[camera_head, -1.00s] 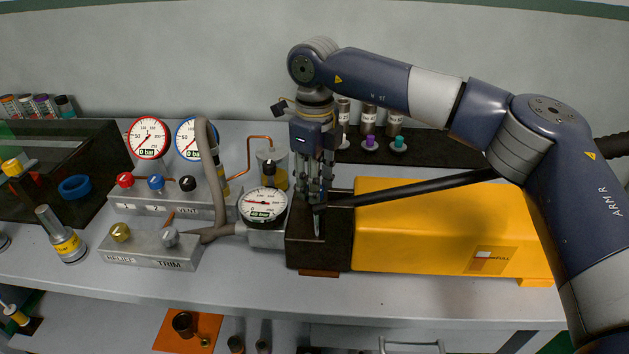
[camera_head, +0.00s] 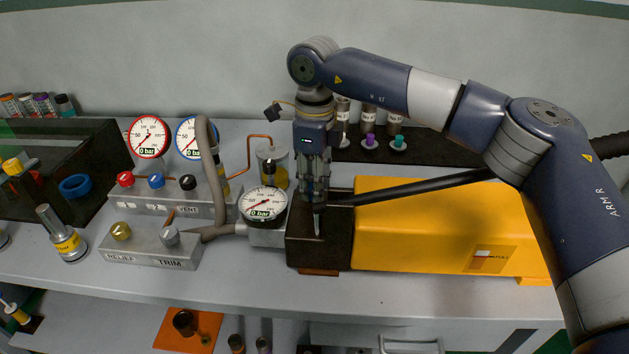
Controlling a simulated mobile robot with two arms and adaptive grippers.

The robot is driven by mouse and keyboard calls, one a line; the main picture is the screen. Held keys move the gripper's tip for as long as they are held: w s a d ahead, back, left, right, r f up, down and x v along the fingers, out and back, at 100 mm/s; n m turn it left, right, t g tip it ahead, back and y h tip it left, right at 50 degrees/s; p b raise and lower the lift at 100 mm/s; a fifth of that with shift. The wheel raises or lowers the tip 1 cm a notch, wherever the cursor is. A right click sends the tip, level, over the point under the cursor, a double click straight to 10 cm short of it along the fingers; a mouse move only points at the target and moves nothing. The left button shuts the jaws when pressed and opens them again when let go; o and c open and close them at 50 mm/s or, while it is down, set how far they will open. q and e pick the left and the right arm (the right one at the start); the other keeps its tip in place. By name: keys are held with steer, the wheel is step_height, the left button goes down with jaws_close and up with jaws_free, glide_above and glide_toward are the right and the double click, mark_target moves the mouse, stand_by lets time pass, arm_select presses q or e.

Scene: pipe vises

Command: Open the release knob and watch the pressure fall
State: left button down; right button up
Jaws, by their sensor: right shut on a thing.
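My right gripper (camera_head: 315,196) points straight down over the black block (camera_head: 300,250) at the left end of the yellow pump (camera_head: 440,225). It is shut on the release knob, which its fingers mostly hide. A thin pale pointed piece (camera_head: 317,222) shows just below the fingertips. The round white pressure gauge (camera_head: 264,204) stands on a metal fitting left of the block. Its figures are too small to read surely. Two more gauges, one red-rimmed (camera_head: 148,137) and one blue-rimmed (camera_head: 190,139), stand behind and each read 0 bar. My left gripper is out of view.
A black lever (camera_head: 420,188) runs right from the block over the pump. A valve block with red, blue and black knobs (camera_head: 188,183) and a relief and trim block (camera_head: 150,250) stand left. A hose (camera_head: 217,185) rises between. The front table strip is clear.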

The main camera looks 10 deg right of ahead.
steer(key=o, duration=1.1)
steer(key=shift+c, duration=0.2)
steer(key=shift+r, duration=0.15)
step_height(320, 180, up, 12)
steer(key=shift+f, duration=0.2)
